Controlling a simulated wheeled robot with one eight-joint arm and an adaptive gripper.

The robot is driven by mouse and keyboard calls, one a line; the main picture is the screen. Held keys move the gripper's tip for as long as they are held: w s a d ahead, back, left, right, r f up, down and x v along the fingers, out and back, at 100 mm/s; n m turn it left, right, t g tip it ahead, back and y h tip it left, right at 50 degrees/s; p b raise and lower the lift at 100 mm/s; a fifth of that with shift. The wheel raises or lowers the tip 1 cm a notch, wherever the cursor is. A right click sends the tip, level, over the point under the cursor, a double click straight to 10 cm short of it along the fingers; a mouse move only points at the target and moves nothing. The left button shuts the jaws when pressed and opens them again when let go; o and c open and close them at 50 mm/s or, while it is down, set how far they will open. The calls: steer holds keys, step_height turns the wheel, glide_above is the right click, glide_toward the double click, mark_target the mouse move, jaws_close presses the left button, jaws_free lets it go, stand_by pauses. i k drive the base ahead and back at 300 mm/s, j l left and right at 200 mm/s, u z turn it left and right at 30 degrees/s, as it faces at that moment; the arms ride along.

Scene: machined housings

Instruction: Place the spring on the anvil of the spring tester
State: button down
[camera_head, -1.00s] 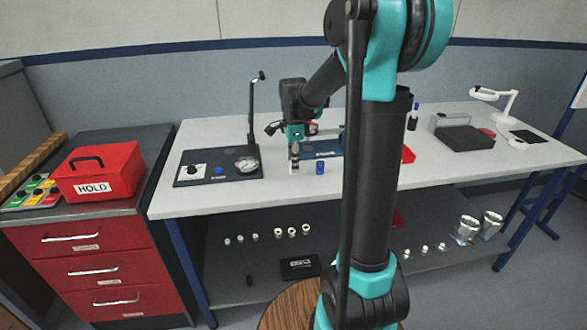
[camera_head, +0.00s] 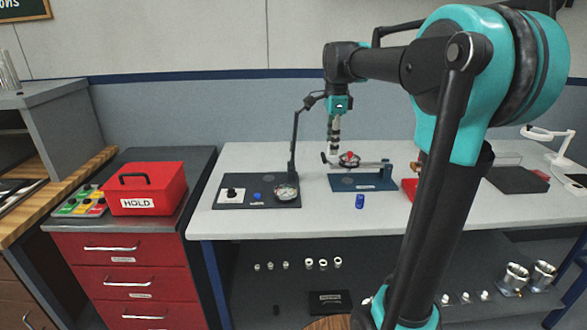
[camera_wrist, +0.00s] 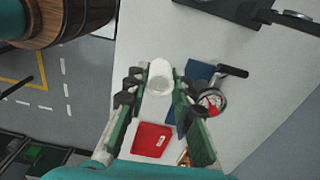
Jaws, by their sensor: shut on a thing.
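My gripper (camera_head: 333,142) is pointed down above the left end of the spring tester. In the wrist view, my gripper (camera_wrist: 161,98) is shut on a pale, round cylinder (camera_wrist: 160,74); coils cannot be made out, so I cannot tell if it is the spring. The tester's blue base (camera_head: 364,183) carries a lever and a round dial with red on it (camera_head: 349,159). In the wrist view, the dial (camera_wrist: 212,102) lies right of the held cylinder. The anvil cannot be told apart. A small blue cylinder (camera_head: 360,201) stands on the bench in front of the tester.
Left of the tester is a black plate (camera_head: 235,204) with a dial gauge (camera_head: 286,192) and an upright stand (camera_head: 293,150). A red tray (camera_head: 410,187) is to its right. A red HOLD box (camera_head: 146,190) stands on the left cabinet. The bench front is mostly clear.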

mark_target(269, 178)
steer(key=i+j, duration=0.2)
steer(key=j, duration=0.15)
steer(key=i+j, duration=0.2)
steer(key=j, duration=0.15)
steer(key=i+j, duration=0.2)
steer(key=j, duration=0.15)
